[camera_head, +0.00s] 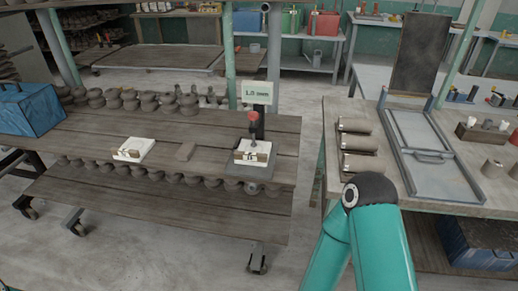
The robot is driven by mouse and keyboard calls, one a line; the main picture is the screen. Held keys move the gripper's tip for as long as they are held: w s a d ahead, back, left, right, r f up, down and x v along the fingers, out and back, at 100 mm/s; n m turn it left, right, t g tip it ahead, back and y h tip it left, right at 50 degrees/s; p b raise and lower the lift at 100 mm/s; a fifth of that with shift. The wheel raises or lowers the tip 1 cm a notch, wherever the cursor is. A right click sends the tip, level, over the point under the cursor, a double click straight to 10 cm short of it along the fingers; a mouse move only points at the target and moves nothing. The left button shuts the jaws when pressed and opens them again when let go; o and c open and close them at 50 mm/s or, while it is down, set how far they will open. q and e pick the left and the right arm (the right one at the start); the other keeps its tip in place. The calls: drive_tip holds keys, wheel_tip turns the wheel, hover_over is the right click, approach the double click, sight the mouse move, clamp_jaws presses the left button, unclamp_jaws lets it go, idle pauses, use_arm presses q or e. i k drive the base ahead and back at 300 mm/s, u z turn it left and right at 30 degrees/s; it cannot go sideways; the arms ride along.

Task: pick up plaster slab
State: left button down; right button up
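Two white pieces that look like plaster slabs are in the head view. One white slab (133,148) lies on the wooden table at the left, with a small brownish piece at its front edge. The other white slab (254,152) sits on a grey base under a gauge (253,118) with a red top and a dark post. Which one the task means I cannot tell. A teal arm link of mine with a dark joint shows at the bottom, right of centre, clear of both slabs. Neither of my grippers is in view.
A sign (257,92) stands over the gauge. The right table holds cylinders (357,143) and a grey metal frame (400,122). A blue crate (30,108) is at left.

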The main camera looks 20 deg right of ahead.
sight(246, 154)
drive_tip(key=i, duration=0.85)
